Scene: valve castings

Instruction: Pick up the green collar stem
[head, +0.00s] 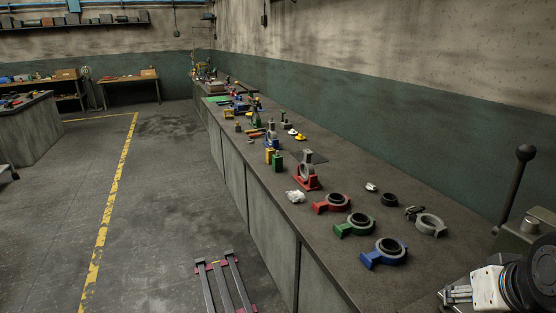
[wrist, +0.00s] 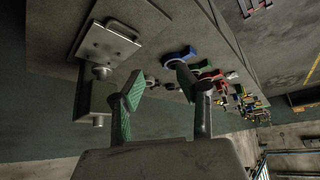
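The green collar stem (head: 350,229) lies on the long bench in the head view, a dark ring with a green block handle pointing left. It lies between the red collar stem (head: 332,204) and the blue collar stem (head: 384,253). In the wrist view a small green part (wrist: 205,64) shows beyond the blue one (wrist: 180,54), partly hidden by a finger. My gripper (wrist: 158,78) has its two green-padded fingers apart with nothing held between them.
A grey ring part (head: 431,225) and a loose dark ring (head: 389,199) lie to the right. A red stand (head: 307,182) and crumpled white piece (head: 295,196) lie farther back. A machine with a ball-topped lever (head: 519,185) stands at right. Several smaller items crowd the far bench.

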